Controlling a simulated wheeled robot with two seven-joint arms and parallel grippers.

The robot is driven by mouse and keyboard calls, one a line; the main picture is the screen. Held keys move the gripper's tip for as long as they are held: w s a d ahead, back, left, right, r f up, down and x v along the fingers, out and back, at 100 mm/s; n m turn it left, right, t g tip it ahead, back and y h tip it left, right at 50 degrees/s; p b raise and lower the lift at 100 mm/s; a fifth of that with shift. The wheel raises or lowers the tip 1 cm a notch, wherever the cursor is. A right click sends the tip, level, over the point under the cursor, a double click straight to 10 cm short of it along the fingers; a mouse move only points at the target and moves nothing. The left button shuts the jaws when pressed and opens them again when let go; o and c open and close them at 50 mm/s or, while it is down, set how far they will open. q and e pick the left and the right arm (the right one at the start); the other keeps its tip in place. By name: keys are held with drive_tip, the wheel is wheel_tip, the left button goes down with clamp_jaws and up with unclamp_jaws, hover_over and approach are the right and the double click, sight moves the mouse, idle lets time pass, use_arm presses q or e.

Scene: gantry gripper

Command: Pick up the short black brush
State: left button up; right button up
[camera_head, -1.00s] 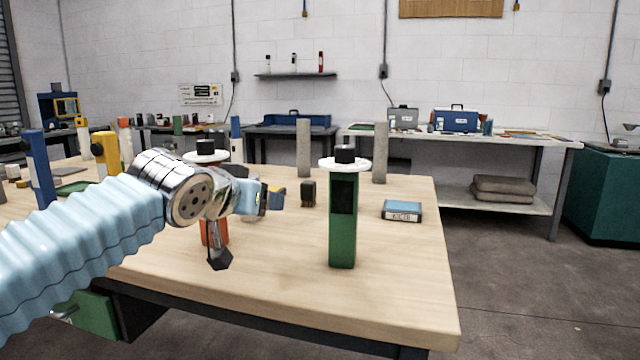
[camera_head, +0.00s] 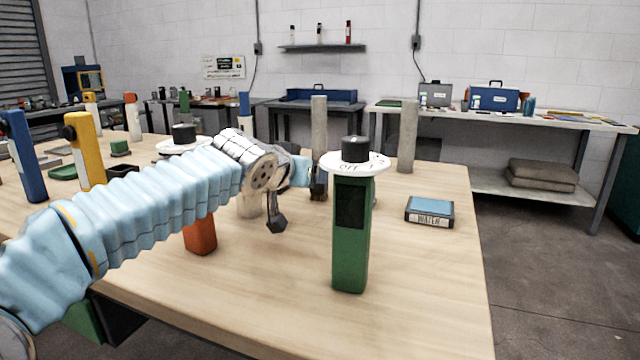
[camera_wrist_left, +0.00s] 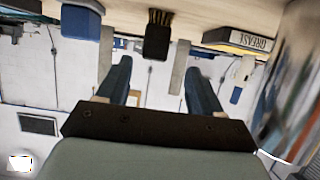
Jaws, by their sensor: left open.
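The short black brush (camera_wrist_left: 157,40) shows in the left wrist view as a small black block with yellow-brown bristles, which face the wooden table. That view is upside down. In the head view a dark piece of it (camera_head: 319,186) shows just past my left gripper, which partly hides it. My left gripper (camera_wrist_left: 156,73) is open, with its two dark fingers apart and nothing held between them. The brush lies ahead of the fingertips, roughly in line with the gap. I cannot tell the exact distance. My right gripper is in neither view.
A green post (camera_head: 350,245) with a white disc and black knob stands close right of my gripper. A blue-topped box (camera_head: 430,212) lies farther right. Grey posts (camera_head: 407,137) stand behind. A box marked GREASE (camera_wrist_left: 240,41) shows beside the brush. An orange post (camera_head: 200,236) stands under my arm.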

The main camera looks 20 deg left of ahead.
sight(319, 186)
use_arm(q)
drive_tip(key=x, duration=0.4)
drive_tip(key=p+x, duration=0.1)
drive_tip(key=x, duration=0.2)
drive_tip(key=shift+d+r, duration=0.15)
drive_tip(key=shift+d, duration=0.25)
drive_tip(key=shift+c, duration=0.5)
drive_tip(key=c, duration=1)
